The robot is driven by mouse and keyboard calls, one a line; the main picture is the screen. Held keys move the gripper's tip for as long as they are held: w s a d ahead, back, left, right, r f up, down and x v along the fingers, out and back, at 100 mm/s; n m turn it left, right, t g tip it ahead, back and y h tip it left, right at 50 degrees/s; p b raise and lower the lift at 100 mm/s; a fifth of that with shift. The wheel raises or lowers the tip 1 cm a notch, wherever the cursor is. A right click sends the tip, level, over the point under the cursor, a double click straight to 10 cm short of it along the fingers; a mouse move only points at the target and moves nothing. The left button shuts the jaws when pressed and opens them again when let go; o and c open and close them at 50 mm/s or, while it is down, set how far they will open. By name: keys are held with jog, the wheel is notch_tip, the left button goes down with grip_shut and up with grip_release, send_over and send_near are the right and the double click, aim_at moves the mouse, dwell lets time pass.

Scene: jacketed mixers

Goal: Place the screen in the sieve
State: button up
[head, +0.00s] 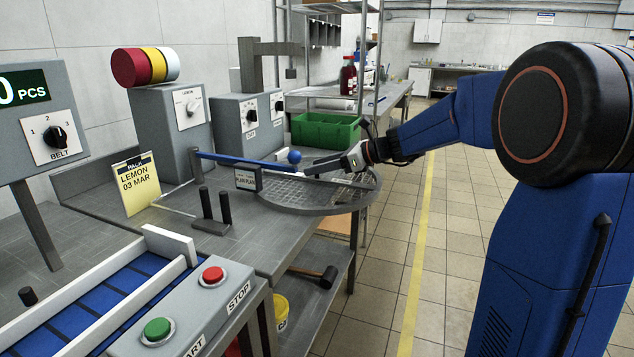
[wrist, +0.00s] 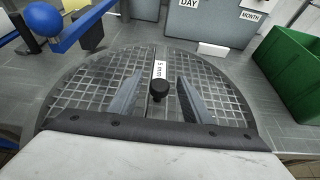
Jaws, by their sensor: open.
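The round mesh screen (wrist: 85,92) has a small black knob (wrist: 158,88) and a white label reading "5 mm". It lies flat inside the dark round rim of the sieve (wrist: 47,112); I cannot tell whether it is fully seated. In the head view, the sieve (head: 318,210) is at the bench's right end, with mesh across it. My gripper (head: 312,172) is low over it, and in the wrist view my gripper (wrist: 160,78) is open, its fingers on either side of the knob. I see nothing held.
A blue bar with a blue ball (head: 295,157) stretches over the sieve's far side. A small dark sign (head: 248,180) and two black posts (head: 216,206) stand to the left. A green bin (head: 325,131) and grey dial boxes (head: 250,122) stand behind.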

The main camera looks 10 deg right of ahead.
jog(key=shift+w+a+f, duration=0.15)
jog(key=shift+w+a, duration=0.1)
jog(key=shift+a, duration=0.05)
grip_shut()
